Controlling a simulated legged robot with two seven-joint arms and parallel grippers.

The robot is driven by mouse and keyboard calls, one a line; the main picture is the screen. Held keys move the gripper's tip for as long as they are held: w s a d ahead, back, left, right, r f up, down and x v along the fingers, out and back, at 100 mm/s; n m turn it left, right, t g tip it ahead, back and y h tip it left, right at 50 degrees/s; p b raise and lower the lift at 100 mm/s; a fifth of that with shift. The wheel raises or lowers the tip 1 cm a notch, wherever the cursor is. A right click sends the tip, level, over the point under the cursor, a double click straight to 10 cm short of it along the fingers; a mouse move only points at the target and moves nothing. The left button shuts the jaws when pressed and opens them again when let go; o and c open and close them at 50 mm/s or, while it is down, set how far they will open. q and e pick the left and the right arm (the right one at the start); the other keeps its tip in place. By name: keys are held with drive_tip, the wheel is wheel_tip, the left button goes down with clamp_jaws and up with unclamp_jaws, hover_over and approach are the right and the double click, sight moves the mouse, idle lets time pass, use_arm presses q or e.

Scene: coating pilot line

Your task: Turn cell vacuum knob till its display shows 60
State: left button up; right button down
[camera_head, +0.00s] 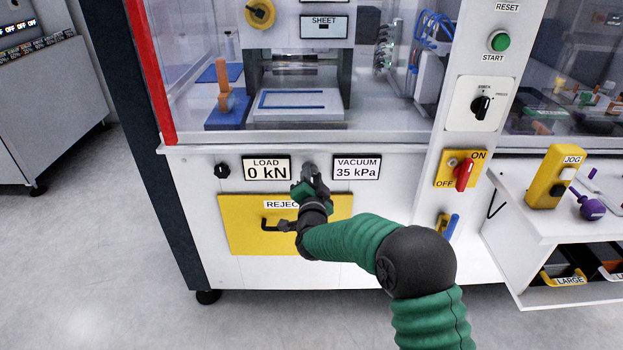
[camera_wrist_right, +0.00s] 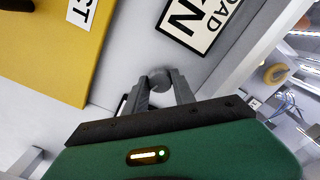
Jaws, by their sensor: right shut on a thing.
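The vacuum display (camera_head: 357,168) on the white front panel reads 35 kPa. My right gripper (camera_head: 309,170) is at the panel just left of that display, and its arm hides part of the panel below. In the right wrist view, my right gripper (camera_wrist_right: 160,90) has its two grey fingers shut on the round grey vacuum knob (camera_wrist_right: 159,79), one finger on each side. In the head view the knob is mostly hidden by the gripper. My left gripper is not in view.
A load display (camera_head: 266,168) reading 0 kN and a black knob (camera_head: 222,170) sit to the left. The yellow reject drawer (camera_head: 240,235) with a black handle is below. A red on/off switch (camera_head: 465,174) and yellow jog box (camera_head: 552,178) are to the right.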

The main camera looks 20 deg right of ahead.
drive_tip(key=shift+f+m+b, duration=0.15)
drive_tip(key=shift+m+b, duration=1)
drive_tip(key=shift+m, duration=1.05)
drive_tip(key=shift+f+m+b, duration=0.15)
drive_tip(key=shift+m+b, duration=1)
drive_tip(key=shift+m, duration=1.05)
drive_tip(key=shift+f+m+b, duration=0.15)
drive_tip(key=shift+m+b, duration=1)
drive_tip(key=shift+m, duration=1.05)
drive_tip(key=c, duration=1)
unclamp_jaws()
drive_tip(key=shift+d+r, duration=0.1)
drive_tip(key=shift+c, duration=0.2)
drive_tip(key=shift+r, duration=0.1)
